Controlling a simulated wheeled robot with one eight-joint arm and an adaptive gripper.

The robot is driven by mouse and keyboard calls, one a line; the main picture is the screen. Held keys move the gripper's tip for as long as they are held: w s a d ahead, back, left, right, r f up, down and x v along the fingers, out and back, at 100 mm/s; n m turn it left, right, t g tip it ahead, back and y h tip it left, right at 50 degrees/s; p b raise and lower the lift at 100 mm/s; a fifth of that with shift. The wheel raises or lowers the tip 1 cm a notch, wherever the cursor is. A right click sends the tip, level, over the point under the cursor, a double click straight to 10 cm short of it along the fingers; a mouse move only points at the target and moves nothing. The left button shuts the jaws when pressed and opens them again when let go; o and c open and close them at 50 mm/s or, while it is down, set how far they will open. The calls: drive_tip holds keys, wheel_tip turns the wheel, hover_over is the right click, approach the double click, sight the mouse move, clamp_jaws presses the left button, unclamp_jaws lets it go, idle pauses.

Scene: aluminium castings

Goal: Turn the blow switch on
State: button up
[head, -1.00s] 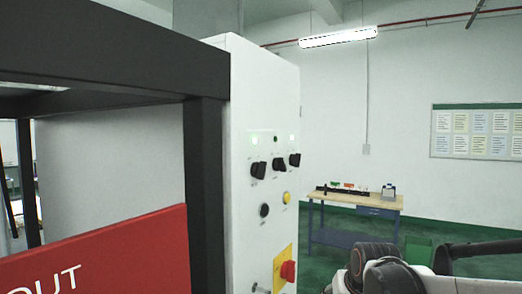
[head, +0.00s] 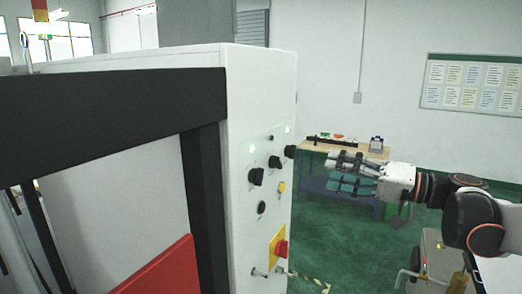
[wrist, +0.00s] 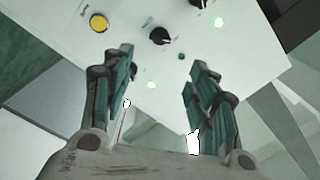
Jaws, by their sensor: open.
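The white control panel (head: 265,225) has three black rotary switches: a left one (head: 256,176), a middle one (head: 274,162) and a right one (head: 290,151). Their labels are too small to read, so I cannot tell which is the blow switch. My gripper (head: 340,172) is open and empty, to the right of the panel and apart from it, with its fingers pointing left. In the wrist view my open gripper (wrist: 160,66) faces the panel, with a black switch (wrist: 160,36) just beyond its fingertips in the picture and another switch (wrist: 196,3) cut by the top edge.
A yellow button (head: 282,186), a black button (head: 262,207) and a red knob (head: 281,248) sit lower on the panel. Two lit green lamps, one of them here (head: 252,149), are above. A workbench (head: 345,150) stands behind. Green floor (head: 345,240) is free right of the panel.

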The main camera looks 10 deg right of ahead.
sight(276, 162)
drive_tip(key=x, duration=1.3)
drive_tip(key=shift+a, duration=0.2)
drive_tip(key=shift+w+f, duration=0.1)
drive_tip(key=shift+w, duration=0.05)
drive_tip(key=c, duration=1.1)
